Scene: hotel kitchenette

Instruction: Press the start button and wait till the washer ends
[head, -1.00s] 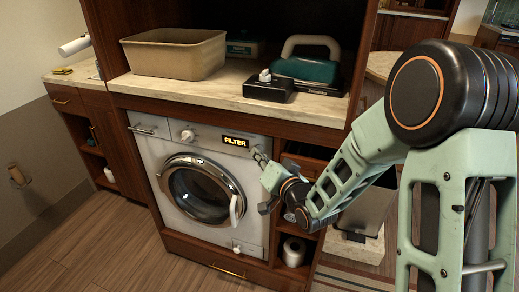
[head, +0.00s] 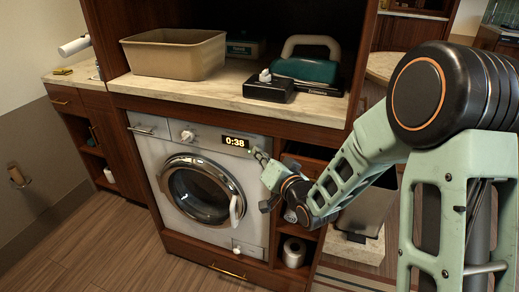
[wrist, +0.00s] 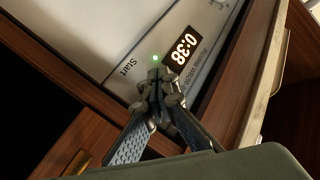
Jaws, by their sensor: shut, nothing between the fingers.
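The washer (head: 150,152) is a white front-loader under the counter, with its round door (head: 203,188) closed. Its display (head: 235,142) reads 0:38, and the display also shows in the wrist view (wrist: 182,50). A green light (wrist: 155,58) is lit near the printed word "Start" (wrist: 128,68). My gripper (head: 257,152) is shut and empty at the panel's right end. In the wrist view its fingertips (wrist: 158,78) are just below the green light and cover the spot beneath it. I cannot tell whether they touch the panel.
A beige bin (head: 174,55), a black box (head: 268,87) and a green-and-grey case (head: 304,68) stand on the counter (head: 218,83) above. The floor (head: 110,245) in front is clear.

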